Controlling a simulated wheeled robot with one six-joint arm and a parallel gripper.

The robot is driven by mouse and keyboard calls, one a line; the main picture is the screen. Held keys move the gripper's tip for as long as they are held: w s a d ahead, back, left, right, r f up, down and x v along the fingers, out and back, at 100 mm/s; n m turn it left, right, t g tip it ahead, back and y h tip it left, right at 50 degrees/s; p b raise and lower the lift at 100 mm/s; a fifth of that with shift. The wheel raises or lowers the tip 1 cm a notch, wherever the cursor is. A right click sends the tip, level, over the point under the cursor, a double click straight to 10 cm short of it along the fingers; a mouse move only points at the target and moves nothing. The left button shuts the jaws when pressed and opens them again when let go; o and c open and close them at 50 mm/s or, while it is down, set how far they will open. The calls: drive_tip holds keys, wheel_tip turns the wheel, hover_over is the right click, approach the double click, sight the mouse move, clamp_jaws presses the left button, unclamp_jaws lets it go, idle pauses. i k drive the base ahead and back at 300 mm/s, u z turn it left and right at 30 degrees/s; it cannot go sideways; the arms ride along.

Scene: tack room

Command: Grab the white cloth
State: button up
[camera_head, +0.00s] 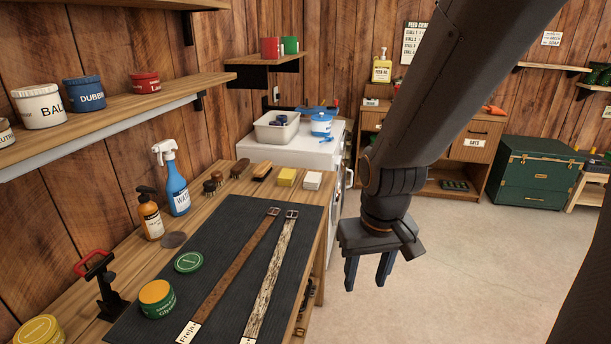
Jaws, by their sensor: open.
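A small white folded block (312,180), which looks like the white cloth, lies near the far right corner of the wooden workbench (325,222). A yellow block (286,177), a sponge or cloth, lies just left of it. My gripper (368,280) hangs fingers down, right of the bench edge. Its two blue fingers are apart with nothing between them. It appears nearer to me than the white block and does not touch it. The white block is fully in view.
A dark mat (225,262) holds two straps, a green lid and an open tin (157,298). Brushes (241,168) and a blue spray bottle (175,180) stand left of the blocks. A white appliance (300,150) stands behind. The floor (450,260) at right is clear.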

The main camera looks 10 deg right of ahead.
sight(312, 181)
drive_tip(key=i, duration=0.6)
drive_tip(key=k, duration=1.05)
drive_tip(key=z, duration=0.45)
drive_tip(key=i, duration=2.05)
drive_tip(key=z, duration=0.15)
